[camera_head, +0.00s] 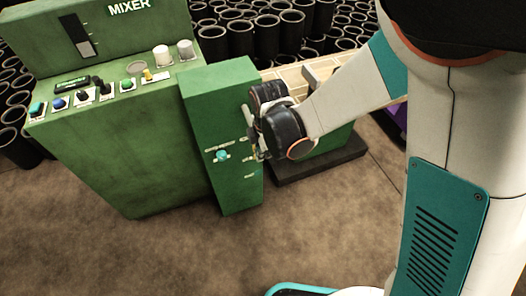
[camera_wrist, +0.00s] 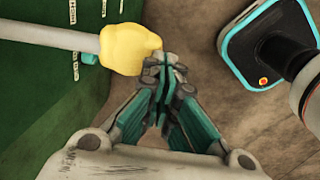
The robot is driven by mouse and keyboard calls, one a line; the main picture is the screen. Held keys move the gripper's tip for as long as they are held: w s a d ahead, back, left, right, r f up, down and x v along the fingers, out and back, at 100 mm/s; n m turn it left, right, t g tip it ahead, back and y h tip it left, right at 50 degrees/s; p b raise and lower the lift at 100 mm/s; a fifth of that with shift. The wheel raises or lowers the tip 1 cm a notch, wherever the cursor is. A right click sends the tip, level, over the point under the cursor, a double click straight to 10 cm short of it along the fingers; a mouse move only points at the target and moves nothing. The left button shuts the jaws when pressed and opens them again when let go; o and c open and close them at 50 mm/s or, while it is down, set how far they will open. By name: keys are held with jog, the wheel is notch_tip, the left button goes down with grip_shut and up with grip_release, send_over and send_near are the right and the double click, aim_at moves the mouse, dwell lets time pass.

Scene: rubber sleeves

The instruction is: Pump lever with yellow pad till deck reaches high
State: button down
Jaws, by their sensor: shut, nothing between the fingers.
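The yellow pad (camera_wrist: 125,50) is a rounded block on the end of a grey lever (camera_wrist: 50,36), which enters from the left in the wrist view. My gripper (camera_wrist: 166,62) is shut and empty, its fingertips at the pad's lower right edge. I cannot tell whether they touch it. In the head view my gripper (camera_head: 257,152) is beside the green cabinet's (camera_head: 228,110) right face, where my wrist hides most of the lever and pad. A teal marker (camera_head: 222,156) sits by pale marks on the cabinet front. The pale deck (camera_head: 290,76) shows behind my arm.
A green mixer console (camera_head: 120,140) with knobs and switches stands left of the cabinet. Several black sleeves (camera_head: 240,38) stand behind. A dark base plate (camera_head: 325,162) lies right of the cabinet. The brown floor (camera_head: 165,255) in front is clear.

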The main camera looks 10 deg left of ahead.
notch_tip(320, 180, up, 6)
jog(key=s+d+p, duration=0.1)
jog(key=s, duration=0.1)
jog(key=shift+s+d+f+p, duration=0.2)
jog(key=shift+s+d+p, duration=0.1)
jog(key=shift+s+p, duration=0.1)
jog(key=shift+r, duration=0.1)
dwell(0.6)
